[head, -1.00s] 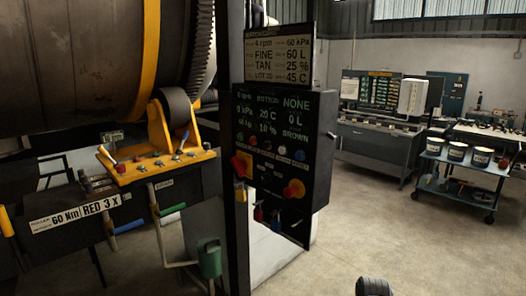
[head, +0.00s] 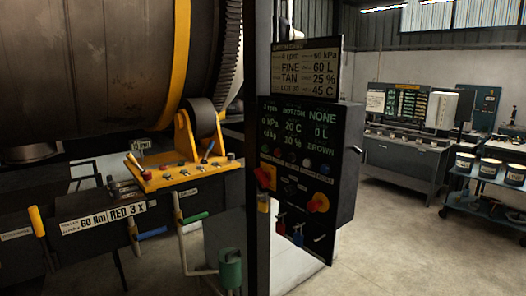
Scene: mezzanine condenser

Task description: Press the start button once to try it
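The dark control panel (head: 347,178) stands on a post in the middle of the head view, its front angled towards me. Lower on the panel are a red rotary switch (head: 265,178) and an orange-red knob (head: 318,203). My gripper is not in view.
A large drum (head: 90,70) with a yellow band fills the left. A yellow lever bracket (head: 185,178) and coloured handles stick out left of the panel. A blue cart (head: 480,208) with buckets and a workbench (head: 400,160) stand right. The floor right of the panel is open.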

